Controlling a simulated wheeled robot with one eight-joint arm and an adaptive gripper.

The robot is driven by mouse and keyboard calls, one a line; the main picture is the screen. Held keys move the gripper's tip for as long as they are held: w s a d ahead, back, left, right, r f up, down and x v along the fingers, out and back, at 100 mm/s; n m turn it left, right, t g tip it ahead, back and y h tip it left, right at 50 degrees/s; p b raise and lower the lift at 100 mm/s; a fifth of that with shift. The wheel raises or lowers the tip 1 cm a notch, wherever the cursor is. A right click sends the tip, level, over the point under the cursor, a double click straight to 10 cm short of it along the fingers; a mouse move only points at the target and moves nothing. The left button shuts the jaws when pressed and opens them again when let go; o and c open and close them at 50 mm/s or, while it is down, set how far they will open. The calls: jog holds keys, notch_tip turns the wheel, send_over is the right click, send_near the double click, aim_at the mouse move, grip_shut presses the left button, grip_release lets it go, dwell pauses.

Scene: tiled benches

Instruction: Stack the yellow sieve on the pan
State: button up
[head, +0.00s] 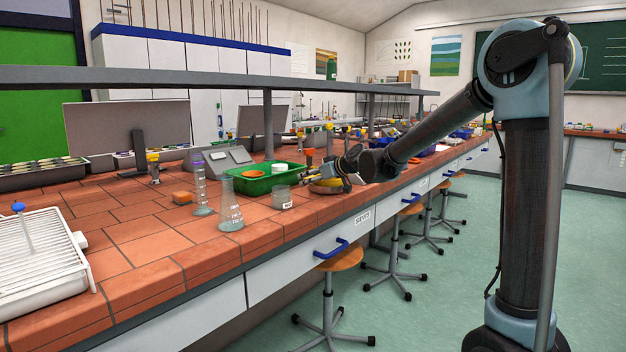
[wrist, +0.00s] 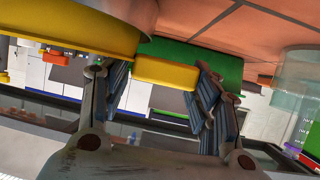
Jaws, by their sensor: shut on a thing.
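The yellow sieve shows in the wrist view as a large round yellow rim (wrist: 75,28) at the upper left. A yellow block-like part (wrist: 168,72) lies between the fingers of my gripper (wrist: 158,85), which is shut on it; it appears to belong to the sieve.
A green tray (head: 262,184), a clear beaker (head: 282,198), a flask (head: 230,212) and a measuring cylinder (head: 200,190) stand left of my gripper. An orange block (head: 182,198) lies farther left. A grey shelf (head: 215,77) runs above the bench.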

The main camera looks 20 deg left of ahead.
jog(key=shift+f, duration=0.5)
jog(key=o, duration=1.3)
jog(key=shift+c, duration=0.2)
jog(key=v, duration=1.2)
jog(key=shift+w, duration=0.1)
